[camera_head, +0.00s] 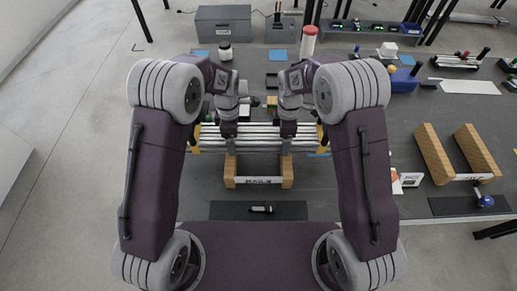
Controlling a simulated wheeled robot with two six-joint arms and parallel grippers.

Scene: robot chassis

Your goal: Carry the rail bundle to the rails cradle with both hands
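The rail bundle (258,139) is a set of long pale bars lying crosswise in front of me, with yellow pieces at both ends. The rails cradle (258,181), two wooden blocks joined by a white label strip, is on the near side of the bundle. In the picture the bundle overlaps the cradle's far end; whether they touch is unclear. My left gripper (229,146) is down at the bundle left of its middle, my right gripper (287,146) right of it. Both hands hide parts of the bars, and their finger gaps cannot be made out.
A second wooden cradle (434,154) stands at the right. A dark mat (225,210) with a small black item lies nearest me. A red-and-white bottle (308,42), a white jar (225,51) and a grey toolbox (222,22) stand at the back.

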